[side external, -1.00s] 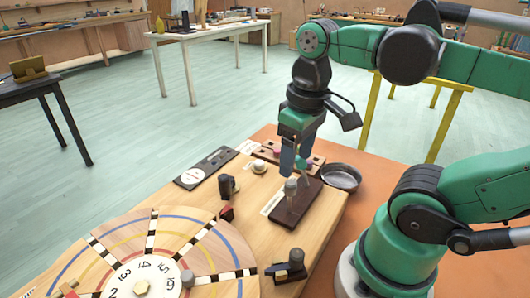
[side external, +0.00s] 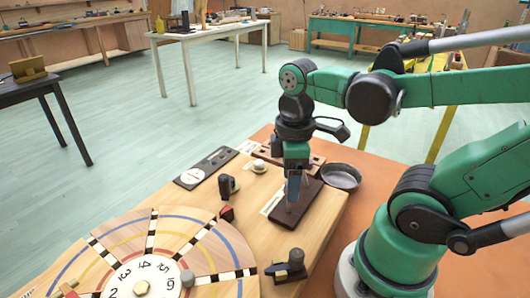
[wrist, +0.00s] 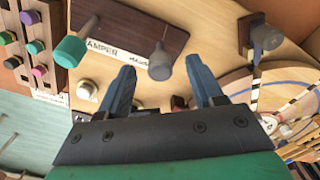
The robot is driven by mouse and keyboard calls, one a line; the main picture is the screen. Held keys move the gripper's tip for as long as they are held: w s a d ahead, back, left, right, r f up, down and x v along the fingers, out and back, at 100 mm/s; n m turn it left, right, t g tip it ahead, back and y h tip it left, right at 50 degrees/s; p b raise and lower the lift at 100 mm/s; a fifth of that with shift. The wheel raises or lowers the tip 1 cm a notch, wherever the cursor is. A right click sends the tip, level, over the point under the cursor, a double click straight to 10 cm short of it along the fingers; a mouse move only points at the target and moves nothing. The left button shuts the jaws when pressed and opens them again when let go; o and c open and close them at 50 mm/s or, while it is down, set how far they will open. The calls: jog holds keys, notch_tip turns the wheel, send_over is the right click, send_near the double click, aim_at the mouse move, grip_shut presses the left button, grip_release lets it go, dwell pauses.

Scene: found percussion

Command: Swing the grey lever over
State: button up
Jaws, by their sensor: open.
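The grey lever (wrist: 160,63) has a rounded grey knob on a thin stem. It rises from a dark brown plate (wrist: 135,18), beside a white label reading "AMPER" in part. My gripper (side external: 293,196) is above this plate, pointing down, with its blue fingers apart. In the wrist view the grey knob shows between the two fingertips, with no clear contact. In the side view my fingers hide most of the lever, and the dark plate (side external: 312,189) shows beside them. A teal knob (wrist: 70,51) on a stem is left of the fingers in the wrist view.
A numbered wheel (side external: 205,225) with striped spokes fills the front left. A black upright handle (side external: 228,185), a white knob (side external: 259,166) and a dark block with a knob (side external: 290,266) stand on the board. A dark round pan (side external: 341,176) lies behind right.

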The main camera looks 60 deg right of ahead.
jog(key=shift+c, duration=0.3)
grip_shut()
jog(key=shift+s+t, duration=0.45)
jog(key=shift+t, duration=0.25)
jog(key=shift+o, duration=0.3)
grip_release()
jog(key=r, duration=0.5)
jog(key=shift+s+r, duration=0.25)
jog(key=shift+s, duration=0.1)
